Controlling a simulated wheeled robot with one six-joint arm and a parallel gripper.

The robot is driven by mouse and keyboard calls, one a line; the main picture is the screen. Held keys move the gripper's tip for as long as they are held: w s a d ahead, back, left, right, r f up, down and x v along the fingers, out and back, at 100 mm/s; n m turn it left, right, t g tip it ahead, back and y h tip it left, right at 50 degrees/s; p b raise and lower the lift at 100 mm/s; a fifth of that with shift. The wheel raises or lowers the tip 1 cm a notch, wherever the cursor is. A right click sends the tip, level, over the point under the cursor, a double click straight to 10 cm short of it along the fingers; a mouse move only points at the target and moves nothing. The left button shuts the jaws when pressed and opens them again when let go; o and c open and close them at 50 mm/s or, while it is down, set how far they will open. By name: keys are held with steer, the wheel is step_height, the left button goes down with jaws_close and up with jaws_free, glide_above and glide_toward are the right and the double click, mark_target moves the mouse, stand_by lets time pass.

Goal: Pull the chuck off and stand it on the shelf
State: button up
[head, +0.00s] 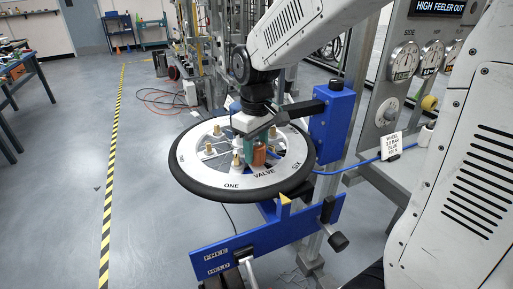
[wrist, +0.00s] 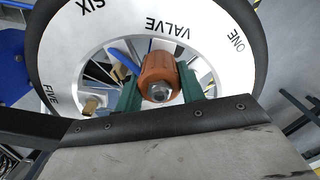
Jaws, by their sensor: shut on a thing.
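The orange chuck (head: 259,157) is at the wheel near the word VALVE. The wrist view shows the chuck (wrist: 158,72) end-on, with a metal nut facing the camera. My gripper (head: 256,158) is shut on it, one green finger on each side in the wrist view (wrist: 160,92). The wheel (head: 193,178) lies roughly flat, with a black tyre and a white labelled face. Whether the chuck is still on the valve is hidden. A grey ledge (head: 372,170) below the gauge panel, at right, may be the shelf.
A blue hose (head: 350,168) runs between the wheel and the panel. A white card (head: 391,146) stands by the ledge. A blue clamp block (head: 333,125) and a post rise beside the wheel. Several brass fittings (head: 237,160) stand on the wheel face. Open floor (head: 60,190) lies left.

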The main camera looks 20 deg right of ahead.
steer(key=shift+r, duration=0.15)
steer(key=shift+r, duration=1.8)
steer(key=shift+r, duration=0.1)
steer(key=shift+r, duration=1.9)
steer(key=shift+f, duration=2.85)
